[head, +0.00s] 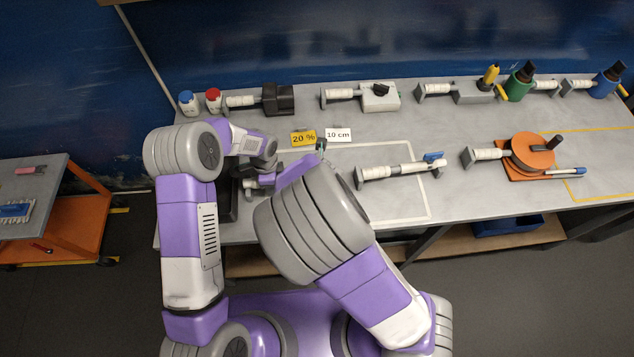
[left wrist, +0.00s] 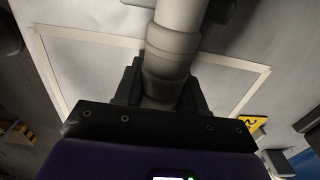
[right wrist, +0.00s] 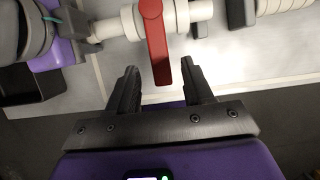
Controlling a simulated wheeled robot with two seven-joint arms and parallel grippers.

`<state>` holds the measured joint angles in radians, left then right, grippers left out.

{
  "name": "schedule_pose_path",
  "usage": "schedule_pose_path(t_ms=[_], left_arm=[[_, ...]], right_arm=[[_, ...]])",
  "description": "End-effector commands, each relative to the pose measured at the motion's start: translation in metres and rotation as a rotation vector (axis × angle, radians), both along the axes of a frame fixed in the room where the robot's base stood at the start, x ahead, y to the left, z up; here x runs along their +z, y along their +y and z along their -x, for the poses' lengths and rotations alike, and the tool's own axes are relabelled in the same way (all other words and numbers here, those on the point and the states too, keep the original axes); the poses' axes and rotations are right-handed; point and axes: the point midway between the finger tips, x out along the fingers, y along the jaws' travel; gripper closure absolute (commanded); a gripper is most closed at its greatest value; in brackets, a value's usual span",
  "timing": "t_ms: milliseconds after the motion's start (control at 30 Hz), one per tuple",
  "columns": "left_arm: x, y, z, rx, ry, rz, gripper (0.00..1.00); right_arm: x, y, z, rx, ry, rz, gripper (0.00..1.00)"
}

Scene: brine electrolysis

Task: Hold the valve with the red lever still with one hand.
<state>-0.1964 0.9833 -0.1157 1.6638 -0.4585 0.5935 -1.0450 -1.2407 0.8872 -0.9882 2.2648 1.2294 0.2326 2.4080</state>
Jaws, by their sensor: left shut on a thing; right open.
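The valve with the red lever (right wrist: 155,40) shows in the right wrist view as a pale pipe-like body running across the top. Its red lever points down the picture. My left gripper (left wrist: 162,82) is shut around a pale, collared pipe section of the valve (left wrist: 172,50) in the left wrist view. Part of my left arm shows at the left of the right wrist view. My right gripper (right wrist: 160,85) is open, with its two fingers on either side of the lever's lower end. Contact with the lever cannot be told. In the head view my arms largely hide the valve.
On the grey table, a blue-levered valve (head: 400,170) lies to the right, beyond it an orange wheel device (head: 533,152). A yellow "20 %" card (head: 303,138) and a white "10 cm" card (head: 339,135) stand behind. Blue-capped (head: 188,103) and red-capped (head: 213,100) bottles stand at back left.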

Motion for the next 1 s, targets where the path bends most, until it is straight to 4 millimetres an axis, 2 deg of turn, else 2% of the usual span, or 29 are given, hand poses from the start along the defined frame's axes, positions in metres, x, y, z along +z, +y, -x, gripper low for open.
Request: schedule_pose_path(t_ms=[200,433,600,967,1000], left_arm=[[0.0,0.001,0.0,0.001,-0.001,-0.001,1.0],[0.0,0.001,0.0,0.001,-0.001,-0.001,1.0],[0.0,0.001,0.0,0.001,-0.001,-0.001,1.0],[0.0,0.0,0.0,0.0,-0.001,-0.001,1.0],[0.0,0.0,0.0,0.0,-0.001,-0.001,0.56]], right_arm=[[0.027,0.001,0.011,0.004,-0.002,0.002,0.49],[0.049,0.0,0.021,0.001,-0.001,0.002,0.49],[0.055,-0.001,0.024,-0.001,0.001,0.002,0.49],[0.056,-0.001,0.024,-0.001,0.002,0.001,0.49],[0.056,-0.001,0.024,-0.001,0.002,0.001,0.49]])
